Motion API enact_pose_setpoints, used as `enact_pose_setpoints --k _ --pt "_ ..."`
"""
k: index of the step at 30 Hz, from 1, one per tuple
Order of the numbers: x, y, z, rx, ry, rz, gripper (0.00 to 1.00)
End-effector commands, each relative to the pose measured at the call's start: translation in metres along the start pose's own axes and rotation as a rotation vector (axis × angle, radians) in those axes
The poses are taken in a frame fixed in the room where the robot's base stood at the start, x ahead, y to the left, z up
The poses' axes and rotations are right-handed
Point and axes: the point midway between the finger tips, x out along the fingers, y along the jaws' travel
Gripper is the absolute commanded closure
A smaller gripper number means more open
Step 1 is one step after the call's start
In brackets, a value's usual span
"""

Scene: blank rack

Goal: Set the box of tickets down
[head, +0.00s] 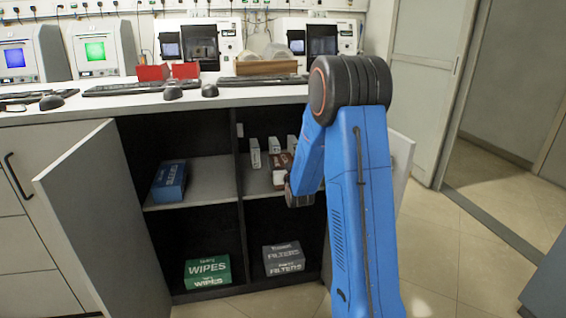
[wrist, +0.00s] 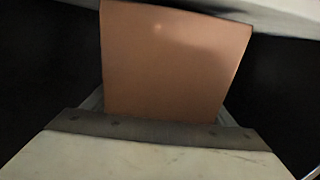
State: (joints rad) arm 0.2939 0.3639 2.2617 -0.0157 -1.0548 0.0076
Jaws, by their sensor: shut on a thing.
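The box of tickets is the brown box (head: 284,159), partly hidden by my arm, in the upper right compartment of the open cabinet. In the wrist view its plain orange-brown face (wrist: 175,62) fills the middle. My gripper (head: 280,176) is shut on this box, inside the compartment. Its fingers are mostly hidden behind the box in the wrist view. I cannot tell whether the box touches the shelf (head: 256,185) or hangs just above it.
Several small white boxes (head: 255,153) stand on the same shelf, close to the brown box. A blue box (head: 169,181) is in the upper left compartment. Green wipes (head: 207,271) and grey filters (head: 284,259) boxes lie below. An open door (head: 105,220) stands at left.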

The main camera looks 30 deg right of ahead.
Motion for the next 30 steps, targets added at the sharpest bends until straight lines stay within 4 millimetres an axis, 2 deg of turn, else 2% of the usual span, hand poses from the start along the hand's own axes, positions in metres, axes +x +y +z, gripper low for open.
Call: enact_pose_setpoints --k 17,18,19,20,30 --pt "0.0003 0.0000 0.0079 0.000 0.002 0.000 0.70" --pt "0.0003 0.0000 0.0074 0.000 0.003 0.000 0.12" --pt "0.0002 0.0000 0.0075 0.000 0.003 0.000 0.05" --pt "0.0002 0.0000 0.0076 0.000 0.002 0.000 0.00" --pt "0.0003 -0.0002 0.0089 0.000 -0.001 0.000 0.00"
